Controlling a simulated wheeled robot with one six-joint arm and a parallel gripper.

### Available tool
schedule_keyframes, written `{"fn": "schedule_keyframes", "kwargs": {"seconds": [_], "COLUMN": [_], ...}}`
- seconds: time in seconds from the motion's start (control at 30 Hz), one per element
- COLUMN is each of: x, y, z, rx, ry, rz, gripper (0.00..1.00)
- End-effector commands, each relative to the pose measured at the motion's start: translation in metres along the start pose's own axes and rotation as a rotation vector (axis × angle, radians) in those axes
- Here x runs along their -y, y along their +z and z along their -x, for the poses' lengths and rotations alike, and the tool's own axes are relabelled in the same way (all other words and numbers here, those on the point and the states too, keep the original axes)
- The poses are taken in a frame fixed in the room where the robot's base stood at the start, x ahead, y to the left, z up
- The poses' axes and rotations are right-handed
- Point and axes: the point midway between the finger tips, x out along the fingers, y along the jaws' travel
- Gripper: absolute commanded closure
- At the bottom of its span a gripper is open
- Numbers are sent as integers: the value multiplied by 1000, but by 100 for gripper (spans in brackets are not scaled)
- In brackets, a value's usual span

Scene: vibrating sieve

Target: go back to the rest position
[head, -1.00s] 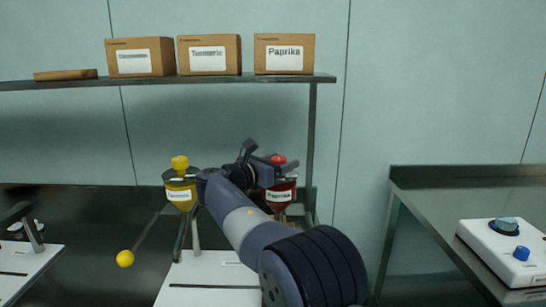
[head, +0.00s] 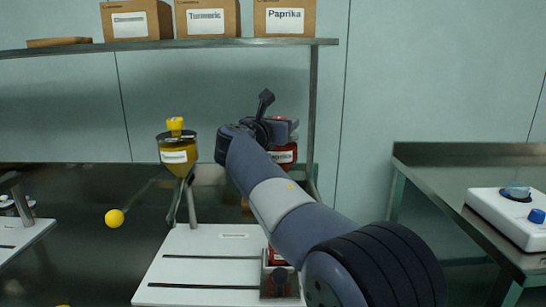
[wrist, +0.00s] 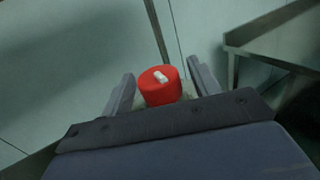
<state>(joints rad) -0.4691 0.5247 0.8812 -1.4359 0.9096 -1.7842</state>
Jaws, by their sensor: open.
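My gripper (head: 282,126) is raised at the middle of the head view, in front of the top of the red paprika hopper (head: 284,155). In the wrist view my gripper (wrist: 162,82) is open, one finger on each side of a red knob (wrist: 160,88) with a small white piece on top. Gaps show between the fingers and the knob. My arm hides much of the hopper and its stand. No separate rest position marker shows.
A yellow hopper (head: 175,148) stands close to the left on a white board (head: 200,268). A shelf (head: 70,52) with labelled boxes (head: 207,18) hangs above. A steel table (head: 440,160) with a white device (head: 512,208) stands at the right.

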Motion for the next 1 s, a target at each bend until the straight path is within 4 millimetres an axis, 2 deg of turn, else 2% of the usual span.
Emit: {"fn": "schedule_keyframes", "kwargs": {"seconds": [0.23,1.0], "x": [2,0], "y": [-4,6], "z": [0,0], "rx": [1,0], "ry": [140,539], "rz": [-2,5], "gripper": [42,42]}}
